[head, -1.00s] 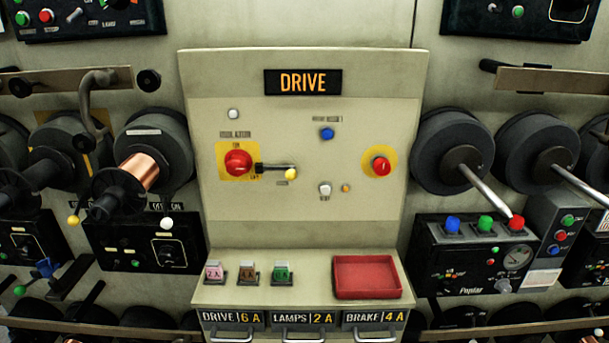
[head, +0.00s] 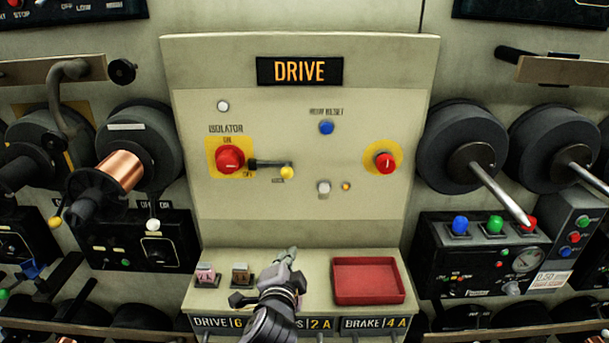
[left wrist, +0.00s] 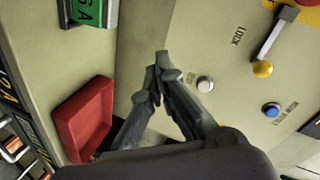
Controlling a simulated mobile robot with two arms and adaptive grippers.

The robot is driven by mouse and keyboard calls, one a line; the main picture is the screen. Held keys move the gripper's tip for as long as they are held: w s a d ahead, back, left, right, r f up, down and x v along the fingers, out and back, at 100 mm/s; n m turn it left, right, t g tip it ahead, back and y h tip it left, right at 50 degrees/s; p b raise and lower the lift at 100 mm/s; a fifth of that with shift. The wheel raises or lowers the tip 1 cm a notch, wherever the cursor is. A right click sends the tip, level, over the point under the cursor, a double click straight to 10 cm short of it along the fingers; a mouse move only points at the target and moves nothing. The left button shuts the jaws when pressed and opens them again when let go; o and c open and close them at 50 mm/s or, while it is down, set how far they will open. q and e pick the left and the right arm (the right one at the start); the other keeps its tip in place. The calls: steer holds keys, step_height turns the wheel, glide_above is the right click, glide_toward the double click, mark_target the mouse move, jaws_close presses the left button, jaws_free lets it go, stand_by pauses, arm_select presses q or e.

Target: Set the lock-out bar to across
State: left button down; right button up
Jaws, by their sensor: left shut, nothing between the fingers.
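The lock-out bar (head: 268,165) is a dark bar with a yellow knob (head: 287,172) at its right end. In the head view it lies nearly level on the DRIVE panel, just right of the red isolator knob (head: 230,160). In the left wrist view the bar (left wrist: 276,38) and its yellow knob (left wrist: 262,69) are at the upper right, near the word LOCK. My left gripper (head: 289,254) is shut and empty, below the bar in the head view and apart from it. Its closed fingertips (left wrist: 160,72) show in the left wrist view. My right gripper is not in view.
A red tray (head: 368,281) and small fuses (head: 241,273) sit on the ledge. A green fuse (left wrist: 90,12) shows in the left wrist view. A blue button (head: 326,128), a white button (head: 323,187) and another red knob (head: 385,162) are nearby. Spools flank the panel.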

arm_select(q)
steer(key=w+d+r+m+t, duration=0.1)
steer(key=d+r+m+t, duration=0.1)
steer(key=r, duration=0.5)
steer(key=w+d+r+m+t+h, duration=0.1)
steer(key=d+r+m, duration=0.1)
steer(key=d+r, duration=0.2)
step_height(320, 180, up, 3)
steer(key=shift+w+r+t+h, duration=0.1)
steer(key=shift+w+t+h, duration=0.05)
steer(key=shift+t+h, duration=0.2)
steer(key=shift+w, duration=0.1)
steer(key=w+p, duration=0.1)
steer(key=w, duration=0.2)
steer(key=w+d+p, duration=0.1)
steer(key=w, duration=0.6)
steer(key=shift+d+r+p, duration=0.2)
steer(key=shift+r+p, duration=0.15)
steer(key=shift+p, duration=0.05)
steer(key=a, duration=0.1)
steer(key=a+p, duration=0.1)
steer(key=s+a+f+p, duration=0.1)
steer(key=a, duration=0.1)
steer(key=shift+d, duration=0.1)
